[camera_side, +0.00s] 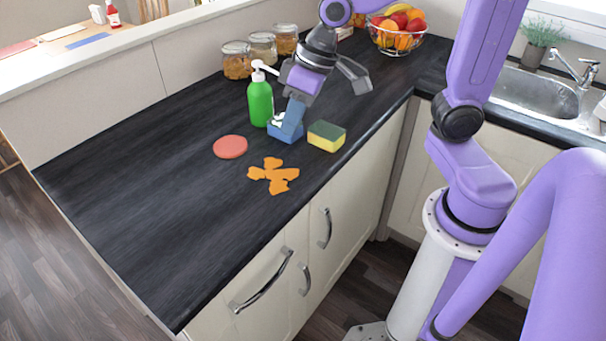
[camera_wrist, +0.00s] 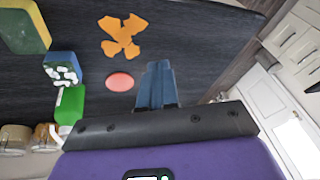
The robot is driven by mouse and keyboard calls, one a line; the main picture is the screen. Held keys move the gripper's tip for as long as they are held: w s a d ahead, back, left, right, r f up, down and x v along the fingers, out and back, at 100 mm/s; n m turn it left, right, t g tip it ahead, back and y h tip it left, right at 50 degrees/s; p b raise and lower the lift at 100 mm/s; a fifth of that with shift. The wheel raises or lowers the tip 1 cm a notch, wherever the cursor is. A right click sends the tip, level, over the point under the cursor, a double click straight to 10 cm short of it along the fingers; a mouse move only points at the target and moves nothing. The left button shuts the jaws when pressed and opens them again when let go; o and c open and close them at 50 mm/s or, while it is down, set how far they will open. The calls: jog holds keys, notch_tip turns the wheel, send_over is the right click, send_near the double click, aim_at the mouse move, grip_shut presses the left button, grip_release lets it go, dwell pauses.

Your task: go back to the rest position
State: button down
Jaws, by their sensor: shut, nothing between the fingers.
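My gripper (camera_side: 289,130) is shut and empty above the dark worktop (camera_side: 130,185). Its blue fingers also show pressed together in the wrist view (camera_wrist: 158,82). In the side view they overlap a small blue holder with white bits (camera_side: 274,131). In the wrist view this holder (camera_wrist: 62,70) lies left of the fingers, apart from them. A green pump bottle (camera_side: 260,102) stands behind to the left. A yellow-green sponge (camera_side: 326,137) lies to the right. A flat red disc (camera_side: 230,147) and an orange splat-shaped patch (camera_side: 272,176) lie nearer the front.
Several filled glass jars (camera_side: 238,66) stand at the back against the low wall. A wire fruit bowl (camera_side: 397,38) is at the far corner, with a sink (camera_side: 535,95) to the right. The worktop's front left part is clear.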

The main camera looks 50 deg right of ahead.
jog(key=s+d+f+n+g+h, duration=0.1)
jog(key=s+n, duration=0.3)
jog(key=s, duration=0.4)
jog(key=s+d+f+n+g+h, duration=0.1)
jog(key=s+d+f+n, duration=0.2)
jog(key=s, duration=0.6)
jog(key=shift+n+h, duration=0.3)
jog(key=shift+n, duration=0.4)
